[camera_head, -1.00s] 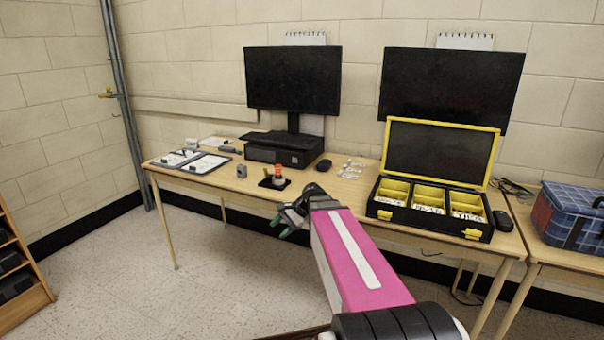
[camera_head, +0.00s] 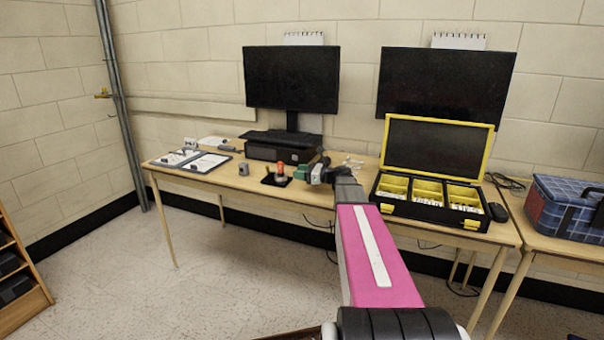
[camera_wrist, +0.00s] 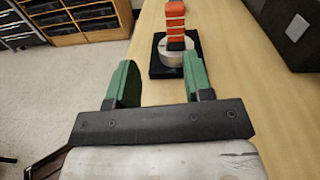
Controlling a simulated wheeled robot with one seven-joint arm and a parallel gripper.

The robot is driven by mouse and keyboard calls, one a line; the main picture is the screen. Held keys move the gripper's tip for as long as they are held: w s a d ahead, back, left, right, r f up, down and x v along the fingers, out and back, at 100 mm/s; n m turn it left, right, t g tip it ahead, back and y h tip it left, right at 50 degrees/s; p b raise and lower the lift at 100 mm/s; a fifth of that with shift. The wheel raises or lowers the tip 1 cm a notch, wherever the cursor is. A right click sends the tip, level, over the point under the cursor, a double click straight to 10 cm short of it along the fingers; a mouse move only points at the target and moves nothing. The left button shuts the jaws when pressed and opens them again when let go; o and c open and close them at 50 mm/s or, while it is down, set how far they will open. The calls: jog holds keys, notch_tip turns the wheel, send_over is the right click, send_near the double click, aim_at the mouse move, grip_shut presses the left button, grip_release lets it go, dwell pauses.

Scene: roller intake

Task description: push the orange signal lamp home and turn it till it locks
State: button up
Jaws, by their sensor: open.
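The orange signal lamp (camera_head: 281,170) stands upright on a black base plate (camera_head: 270,182) near the front edge of the table. In the wrist view the lamp (camera_wrist: 175,18) rises from a round light-grey socket (camera_wrist: 172,54) on the black plate (camera_wrist: 158,70). Whether it is fully seated cannot be told. My gripper (camera_head: 300,173) is just right of the lamp in the head view. In the wrist view its green fingers (camera_wrist: 160,82) are apart and empty, pointing towards the lamp, with a gap between.
Table around the lamp's front left is clear.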

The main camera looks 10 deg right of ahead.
aim_at(283, 167)
jog(key=shift+w+d+r+m+t, duration=0.2)
jog(key=shift+w+d+m+t, duration=0.35)
jog(key=shift+d+m, duration=0.1)
jog(key=shift+x, duration=4.35)
jog(key=shift+s+f, duration=0.1)
jog(key=shift+f, duration=0.05)
grip_shut()
